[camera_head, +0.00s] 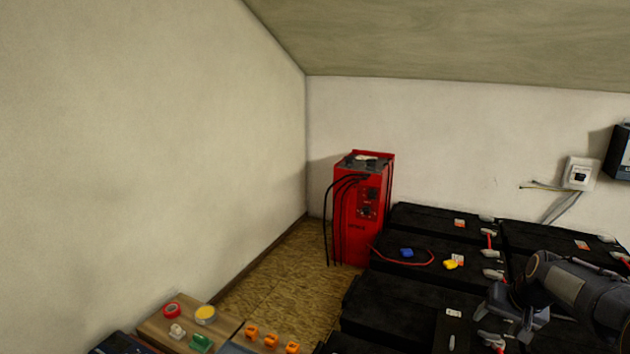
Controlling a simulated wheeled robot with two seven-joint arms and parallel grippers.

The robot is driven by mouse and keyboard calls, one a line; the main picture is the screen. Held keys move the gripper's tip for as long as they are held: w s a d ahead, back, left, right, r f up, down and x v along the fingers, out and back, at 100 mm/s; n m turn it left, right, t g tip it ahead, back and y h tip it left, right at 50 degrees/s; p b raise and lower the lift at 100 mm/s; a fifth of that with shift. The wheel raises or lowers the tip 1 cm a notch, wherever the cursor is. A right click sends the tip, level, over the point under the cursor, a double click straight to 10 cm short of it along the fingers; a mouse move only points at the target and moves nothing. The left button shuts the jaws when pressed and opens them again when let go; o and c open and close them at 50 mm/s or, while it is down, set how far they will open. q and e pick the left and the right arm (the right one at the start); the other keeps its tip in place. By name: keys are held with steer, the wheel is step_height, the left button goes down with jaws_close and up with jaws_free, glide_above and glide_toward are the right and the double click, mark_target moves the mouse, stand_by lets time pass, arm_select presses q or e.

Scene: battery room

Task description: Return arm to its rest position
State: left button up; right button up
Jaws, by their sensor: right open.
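My right arm comes in from the right edge, and its dark gripper (508,320) hangs over the black batteries (385,306) at the lower right. The gripper is open, and I see nothing between its fingers. I cannot tell how high it is above the battery tops. My left gripper is not in view.
A red charger unit (361,215) with black cables stands in the corner. A blue piece (407,252) and a yellow piece (450,264) lie on the batteries. A wooden board (230,326) with several coloured parts is at the lower left. A white wall switch (580,174) is at right.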

steer(key=s+a+r+n+t+y+p, duration=0.1)
steer(key=s+a+r+y, duration=0.1)
steer(key=s+a+r, duration=0.65)
steer(key=s+a+f+n+y+p, duration=0.1)
steer(key=s+a, duration=0.6)
steer(key=s, duration=0.3)
steer(key=s+a+f+n+p, duration=0.1)
steer(key=s+a+n, duration=0.1)
steer(key=s+a, duration=0.6)
steer(key=shift+s+f+n+y, duration=0.3)
steer(key=shift+s+f+y, duration=0.1)
steer(key=shift+s, duration=0.6)
steer(key=shift+s+d, duration=0.1)
